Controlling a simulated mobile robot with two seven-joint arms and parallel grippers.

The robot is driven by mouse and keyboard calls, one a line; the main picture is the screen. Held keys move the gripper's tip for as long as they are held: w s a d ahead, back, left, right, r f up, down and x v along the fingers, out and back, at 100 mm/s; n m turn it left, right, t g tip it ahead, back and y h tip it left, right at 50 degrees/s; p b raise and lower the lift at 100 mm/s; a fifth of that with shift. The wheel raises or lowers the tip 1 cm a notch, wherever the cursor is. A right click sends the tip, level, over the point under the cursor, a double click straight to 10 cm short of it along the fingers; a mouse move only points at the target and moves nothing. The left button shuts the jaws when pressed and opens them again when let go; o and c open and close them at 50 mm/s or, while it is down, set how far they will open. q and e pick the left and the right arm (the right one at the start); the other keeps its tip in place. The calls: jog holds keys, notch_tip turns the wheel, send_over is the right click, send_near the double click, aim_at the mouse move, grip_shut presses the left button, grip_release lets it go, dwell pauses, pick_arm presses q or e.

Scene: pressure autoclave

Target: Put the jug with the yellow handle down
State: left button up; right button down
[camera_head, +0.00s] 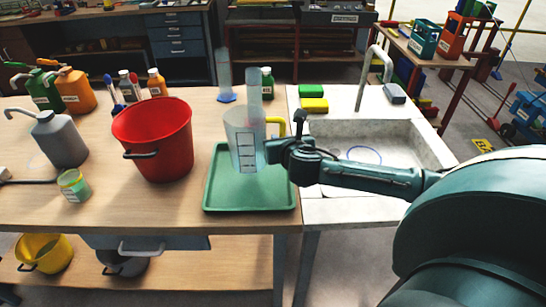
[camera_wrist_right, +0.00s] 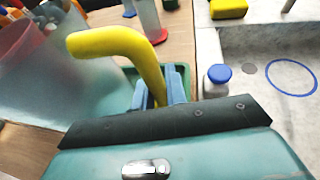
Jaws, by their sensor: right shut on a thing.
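The clear jug (camera_head: 240,145), with a white label on its side, is over the green tray (camera_head: 225,199) in the head view. I cannot tell whether its base touches the tray. My right gripper (camera_head: 273,150) is at the jug's right side. In the right wrist view the yellow handle (camera_wrist_right: 122,42) runs down between the blue fingertips of the right gripper (camera_wrist_right: 158,92), which is shut on it. The jug's clear body (camera_wrist_right: 65,85) fills the left of that view. My left gripper is not in view.
A red bucket (camera_head: 155,140) stands close left of the tray. Measuring cylinders (camera_head: 224,75) and a green bottle (camera_head: 267,83) stand behind. A sink (camera_head: 375,140) is to the right. The tray's front part is bare.

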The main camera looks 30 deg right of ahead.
jog(key=shift+f, duration=2.55)
jog(key=shift+f, duration=0.1)
jog(key=c, duration=1.4)
grip_release()
jog(key=shift+c, duration=0.2)
jog(key=v, duration=1.2)
jog(key=shift+w, duration=0.1)
